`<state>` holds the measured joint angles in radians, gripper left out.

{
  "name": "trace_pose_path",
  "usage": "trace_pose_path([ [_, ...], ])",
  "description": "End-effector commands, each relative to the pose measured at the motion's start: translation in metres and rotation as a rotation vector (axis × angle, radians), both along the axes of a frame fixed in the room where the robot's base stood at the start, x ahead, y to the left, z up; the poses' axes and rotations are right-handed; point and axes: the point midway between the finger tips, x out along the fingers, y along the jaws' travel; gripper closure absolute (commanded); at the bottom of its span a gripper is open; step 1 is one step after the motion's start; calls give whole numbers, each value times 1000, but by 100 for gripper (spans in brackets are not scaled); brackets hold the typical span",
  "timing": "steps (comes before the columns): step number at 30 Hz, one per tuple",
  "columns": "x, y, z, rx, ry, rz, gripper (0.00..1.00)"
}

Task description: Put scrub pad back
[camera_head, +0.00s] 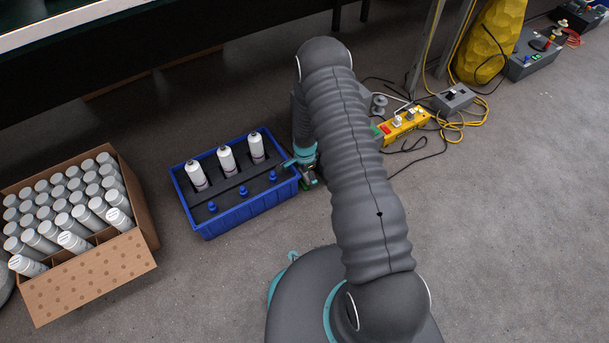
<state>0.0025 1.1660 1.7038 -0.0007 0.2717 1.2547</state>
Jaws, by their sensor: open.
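I cannot make out a scrub pad for certain. My gripper (308,180) is small in view, low beside the right end of a blue crate (212,228). It is open, and my arm hides part of it and the floor behind. I cannot tell whether anything lies between its fingers. The blue crate has a dark insert with three white bottles (227,160) upright in a back row and three small blue-topped items (244,191) in front. A small green patch (377,131) shows by a yellow box, partly behind my arm; I cannot tell what it is.
A cardboard box (90,277) with many white-capped cans stands at left. A yellow control box (405,125), grey box (454,98) and loose cables (459,132) lie at upper right. A yellow sack-like object (490,40) stands behind. The floor at lower right is clear.

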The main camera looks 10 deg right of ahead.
Motion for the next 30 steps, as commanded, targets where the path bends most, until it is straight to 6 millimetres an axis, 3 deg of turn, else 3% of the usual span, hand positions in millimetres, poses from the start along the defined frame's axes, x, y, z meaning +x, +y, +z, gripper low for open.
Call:
trace_pose_path([
  [5,1,0,17,0,-2,0,1],
  [18,1,0,100,0,-2,0,1],
  [26,0,0,123,0,-1,2,1],
  [30,4,0,150,-1,-20,37,1],
])
